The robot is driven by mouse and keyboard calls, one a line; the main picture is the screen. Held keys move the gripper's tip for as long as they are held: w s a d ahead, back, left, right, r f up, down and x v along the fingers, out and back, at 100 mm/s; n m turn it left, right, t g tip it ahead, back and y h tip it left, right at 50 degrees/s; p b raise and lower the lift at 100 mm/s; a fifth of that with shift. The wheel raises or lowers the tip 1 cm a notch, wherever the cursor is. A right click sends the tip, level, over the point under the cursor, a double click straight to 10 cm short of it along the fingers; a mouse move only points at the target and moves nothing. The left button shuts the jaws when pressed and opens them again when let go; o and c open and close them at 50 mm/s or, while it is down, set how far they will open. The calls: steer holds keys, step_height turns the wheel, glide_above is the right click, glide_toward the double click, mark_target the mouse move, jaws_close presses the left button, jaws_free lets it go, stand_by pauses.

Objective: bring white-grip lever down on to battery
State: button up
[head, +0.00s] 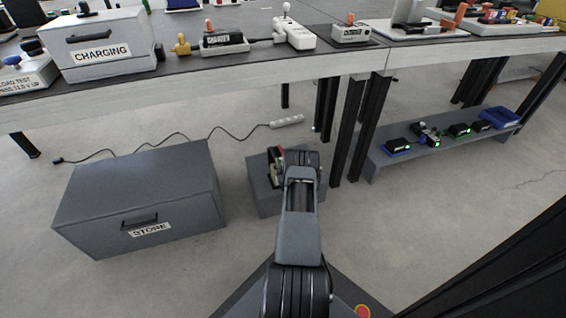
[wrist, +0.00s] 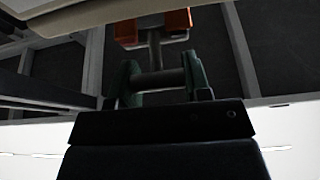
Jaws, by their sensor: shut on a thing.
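In the wrist view, my gripper (wrist: 160,78) has its two dark green fingers on either side of a short crossbar, shut on it. The crossbar looks dark grey in the shade, and I take it for the grip of the lever (wrist: 155,48), whose stem runs up from it to a part with orange blocks (wrist: 180,21). Whether the grip is white cannot be told here. In the head view, my arm reaches to a low grey box, and the arm hides my gripper. A small dark, red and pale fixture (head: 275,165) stands there. I cannot make out the battery to which the lever belongs.
The low grey box (head: 262,195) stands on the floor beside black table legs (head: 350,130). A grey STORE cabinet (head: 140,190) is at left. A low shelf (head: 450,148) with several dark units is at right. The workbench (head: 200,85) spans the back, carrying a CHARGING box (head: 98,62).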

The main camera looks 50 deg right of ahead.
steer(key=shift+s+d, duration=0.1)
steer(key=shift+s, duration=0.05)
steer(key=o, duration=1.1)
steer(key=shift+c, duration=0.2)
steer(key=shift+o, duration=1.1)
steer(key=p+v, duration=0.7)
steer(key=v, duration=0.6)
steer(key=shift+s+a, duration=0.2)
steer(key=shift+a, duration=0.05)
steer(key=shift+f, duration=0.1)
